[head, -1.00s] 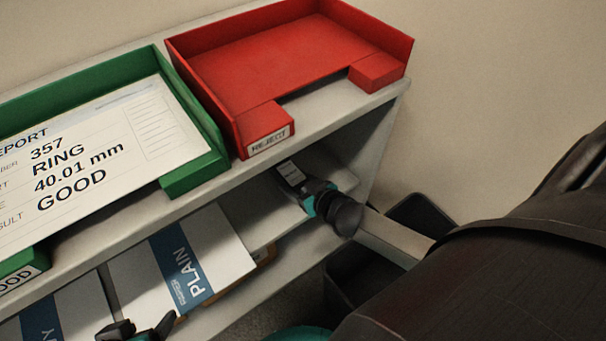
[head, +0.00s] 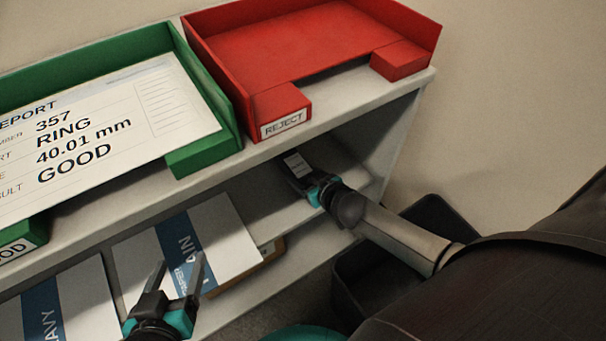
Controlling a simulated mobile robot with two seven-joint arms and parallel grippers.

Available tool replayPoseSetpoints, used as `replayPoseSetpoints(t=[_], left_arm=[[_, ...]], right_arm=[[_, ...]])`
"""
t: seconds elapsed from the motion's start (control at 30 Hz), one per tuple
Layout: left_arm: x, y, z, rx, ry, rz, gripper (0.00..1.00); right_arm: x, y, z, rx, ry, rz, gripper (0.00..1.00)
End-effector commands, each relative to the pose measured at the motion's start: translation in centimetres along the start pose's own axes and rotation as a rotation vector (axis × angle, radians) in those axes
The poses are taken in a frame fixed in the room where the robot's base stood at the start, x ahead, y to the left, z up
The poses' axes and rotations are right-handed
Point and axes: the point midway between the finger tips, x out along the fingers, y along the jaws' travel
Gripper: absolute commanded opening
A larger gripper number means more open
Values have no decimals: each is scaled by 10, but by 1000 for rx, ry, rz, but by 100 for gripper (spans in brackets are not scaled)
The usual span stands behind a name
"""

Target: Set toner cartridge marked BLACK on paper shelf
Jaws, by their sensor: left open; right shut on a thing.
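My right gripper (head: 314,187) reaches from the right into the space under the top board and is shut on a dark toner cartridge. The cartridge (head: 297,166) shows a small pale label, too small to read; its far part is in shadow. It is over the right part of the paper shelf (head: 268,226); I cannot tell whether it touches the board. My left gripper (head: 180,268) is open and empty at the bottom, with its fingers in front of the paper pack marked PLAIN (head: 220,235).
A red REJECT tray (head: 300,45) and a green tray (head: 205,155) with a report sheet stand on the top board. Another paper pack (head: 75,305) lies at lower left. A dark bin (head: 345,290) stands on the floor at right. The shelf right of the PLAIN pack is clear.

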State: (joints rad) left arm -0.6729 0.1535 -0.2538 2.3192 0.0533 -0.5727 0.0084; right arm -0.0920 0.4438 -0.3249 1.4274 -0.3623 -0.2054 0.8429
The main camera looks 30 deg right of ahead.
Motion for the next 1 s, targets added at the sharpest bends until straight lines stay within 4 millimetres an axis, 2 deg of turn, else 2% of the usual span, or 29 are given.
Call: replayPoseSetpoints(t=[0.37,0.4,0.7,1.0], left_arm=[[1,3,-1,-3,23,7,72],[1,2,-1,-3,23,7,72],[1,2,-1,-3,23,6,72],[1,2,-1,-3,23,6,72]], right_arm=[[1,0,-1,0,5,-1,0],[1,0,-1,0,5,-1,66],[1,0,0,0,2,-1,100],[1,0,3,1,-3,1,100]])
